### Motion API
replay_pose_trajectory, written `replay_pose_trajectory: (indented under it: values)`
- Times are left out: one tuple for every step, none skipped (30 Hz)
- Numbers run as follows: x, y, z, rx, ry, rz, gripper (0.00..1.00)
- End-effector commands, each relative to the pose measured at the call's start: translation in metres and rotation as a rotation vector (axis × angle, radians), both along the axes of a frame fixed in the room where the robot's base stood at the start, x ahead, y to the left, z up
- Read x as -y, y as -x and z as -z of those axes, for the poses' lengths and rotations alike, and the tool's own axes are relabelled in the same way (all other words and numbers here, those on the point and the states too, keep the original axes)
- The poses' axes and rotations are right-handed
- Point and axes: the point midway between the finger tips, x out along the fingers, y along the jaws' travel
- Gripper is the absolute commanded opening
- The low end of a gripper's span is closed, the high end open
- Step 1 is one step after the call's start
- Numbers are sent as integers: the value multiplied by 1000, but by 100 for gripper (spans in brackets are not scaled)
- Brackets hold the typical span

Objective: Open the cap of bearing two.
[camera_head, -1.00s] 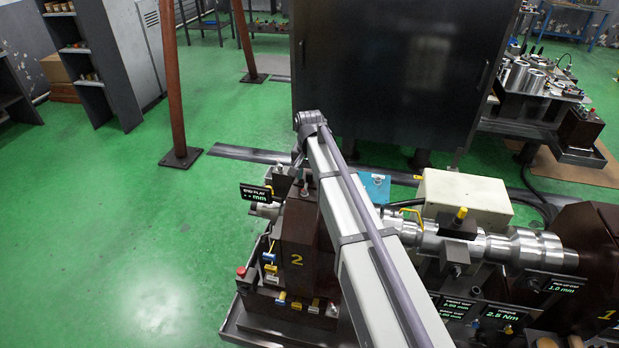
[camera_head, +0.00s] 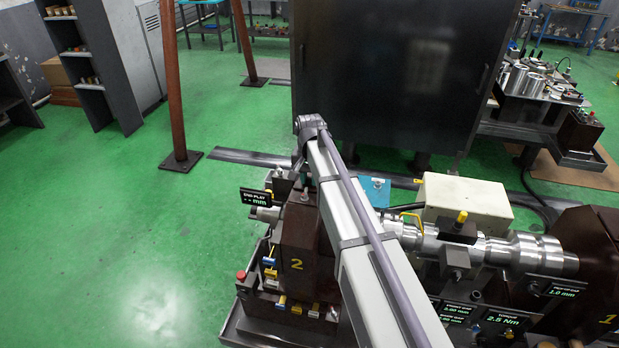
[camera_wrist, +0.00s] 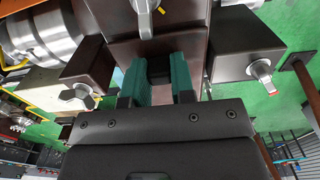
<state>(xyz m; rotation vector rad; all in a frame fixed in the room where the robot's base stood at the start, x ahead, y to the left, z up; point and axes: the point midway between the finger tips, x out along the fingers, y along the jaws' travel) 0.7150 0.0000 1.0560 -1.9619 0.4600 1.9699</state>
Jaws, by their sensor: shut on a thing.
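Bearing two is the dark brown block marked with a yellow 2 (camera_head: 296,264), left of my arm in the head view. My arm hides its right side and part of its top. In the wrist view my gripper (camera_wrist: 162,82) has teal fingers closed on a dark piece (camera_wrist: 160,68) at the brown housing (camera_wrist: 125,50). The piece seems to belong to the cap, but its full shape is hidden. A wing-shaped knob (camera_wrist: 78,96) on a brown block is left of the fingers.
A steel shaft (camera_head: 520,250) runs right toward the block marked 1 (camera_head: 590,240). A beige box (camera_head: 465,200) stands behind it. An end-play display (camera_head: 255,197) is by bearing two. A dark cabinet (camera_head: 400,80) stands behind; green floor (camera_head: 130,230) is open on the left.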

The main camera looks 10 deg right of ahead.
Motion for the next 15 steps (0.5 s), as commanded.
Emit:
replay_pose_trajectory:
  values:
    - [1,-2,-2,4,1,0,0]
    - [1,-2,-3,4,1,0,0]
    - [1,-3,-4,5,1,0,0]
    - [1,-3,-5,5,1,0,0]
    - [1,-4,-7,5,1,0,0]
    - [2,-4,-9,5,1,0,0]
    - [2,-5,-10,5,1,0,0]
    - [2,-6,-12,6,2,1,0]
    - [3,-7,-15,6,2,1,0]
    - [3,-8,-17,6,2,1,0]
    - [4,-9,-19,6,2,1,0]
    - [5,-11,-21,6,2,1,0]
    - [5,-12,-23,7,2,1,0]
    - [6,-13,-25,7,2,1,0]
    - [7,-15,-28,7,2,1,0]
